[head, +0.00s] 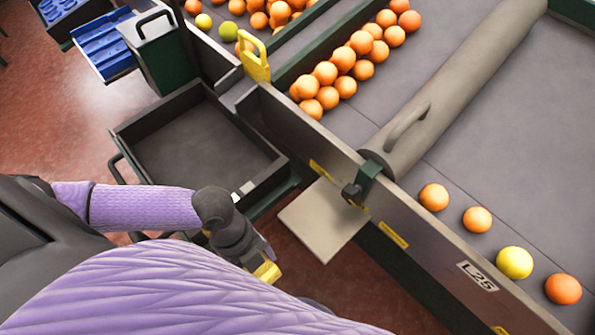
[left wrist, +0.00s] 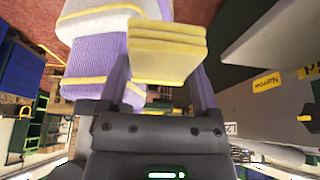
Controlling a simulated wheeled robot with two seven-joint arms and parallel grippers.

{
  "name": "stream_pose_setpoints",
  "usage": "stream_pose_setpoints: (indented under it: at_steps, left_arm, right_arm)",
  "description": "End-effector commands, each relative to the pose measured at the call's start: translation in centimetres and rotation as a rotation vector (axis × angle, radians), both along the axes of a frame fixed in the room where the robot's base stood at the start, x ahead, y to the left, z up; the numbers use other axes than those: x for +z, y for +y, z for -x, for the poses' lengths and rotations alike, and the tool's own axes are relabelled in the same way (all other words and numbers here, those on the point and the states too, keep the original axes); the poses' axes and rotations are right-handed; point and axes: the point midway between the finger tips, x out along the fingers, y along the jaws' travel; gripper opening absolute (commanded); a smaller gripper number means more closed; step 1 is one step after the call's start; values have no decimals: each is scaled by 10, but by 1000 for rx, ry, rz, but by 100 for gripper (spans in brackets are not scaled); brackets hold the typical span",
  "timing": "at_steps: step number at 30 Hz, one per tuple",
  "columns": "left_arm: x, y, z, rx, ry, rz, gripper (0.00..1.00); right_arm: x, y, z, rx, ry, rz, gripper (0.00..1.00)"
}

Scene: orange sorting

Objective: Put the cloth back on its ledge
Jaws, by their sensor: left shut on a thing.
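My left gripper (head: 258,262) is shut on the folded yellow cloth (left wrist: 168,52), which sits between its two fingers in the left wrist view. In the head view only a small yellow part of the cloth (head: 268,272) shows, below the gripper and close to my purple body. A pale flat ledge (head: 322,222) sticks out from the side of the conveyor, up and to the right of the gripper. Its top is bare, and the cloth is apart from it. My right gripper is not in view.
An empty dark drawer (head: 195,145) stands open above my left arm. The conveyor wall (head: 415,235) runs beside the ledge, with a grey roller (head: 450,85) behind it. Oranges (head: 433,197) and a yellow fruit (head: 514,262) lie on the belt.

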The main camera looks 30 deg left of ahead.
Motion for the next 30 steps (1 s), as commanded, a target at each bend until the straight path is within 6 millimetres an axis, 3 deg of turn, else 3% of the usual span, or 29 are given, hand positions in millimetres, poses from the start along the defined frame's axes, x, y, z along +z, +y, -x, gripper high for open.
stream_pose_setpoints:
  at_steps: [4,15,22,27,30]
  left_arm:
    - [-2,-11,-27,0,-6,5,34]
    - [-4,-54,-147,-1,-1,4,34]
    - [-4,-62,-168,-1,1,1,34]
    - [-36,-61,-168,-1,5,0,34]
    - [-37,-61,-168,0,0,1,34]
  right_arm:
    - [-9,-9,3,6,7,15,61]
    - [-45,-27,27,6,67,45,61]
    - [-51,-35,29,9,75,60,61]
    - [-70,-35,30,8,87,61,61]
    - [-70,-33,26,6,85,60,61]
